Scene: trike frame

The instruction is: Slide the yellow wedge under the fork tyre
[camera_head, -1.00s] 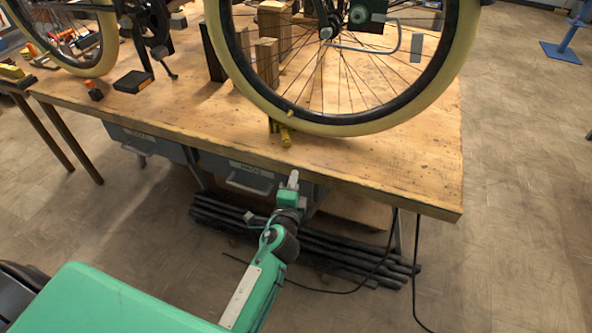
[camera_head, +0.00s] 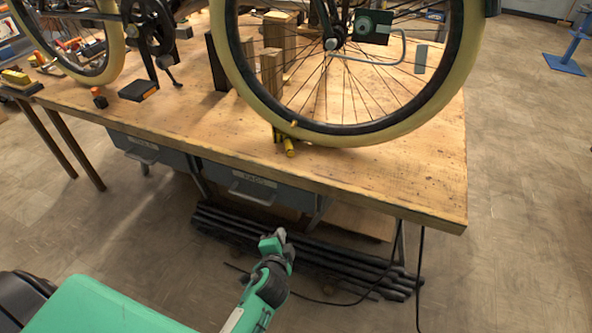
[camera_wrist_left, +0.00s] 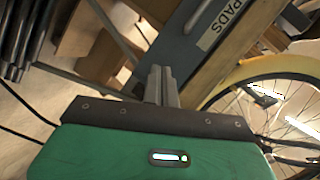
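The fork tyre (camera_head: 392,128) is the cream tyre of the spoked wheel over the right half of the workbench. A small yellow piece, apparently the wedge (camera_head: 289,148), lies on the bench top against the tyre's lower left side. How far it reaches beneath the tyre is hidden. My left gripper (camera_head: 280,236) is below and in front of the bench edge, apart from the wedge. In the left wrist view its two grey fingers (camera_wrist_left: 161,84) are together with nothing visible between them. The tyre also shows there at the right (camera_wrist_left: 262,70). My right gripper is not in view.
A black box (camera_head: 138,90) lies further left. Grey drawers (camera_head: 240,181) hang under the bench, above dark bars (camera_head: 325,262) on the floor. The bench's front right top is clear.

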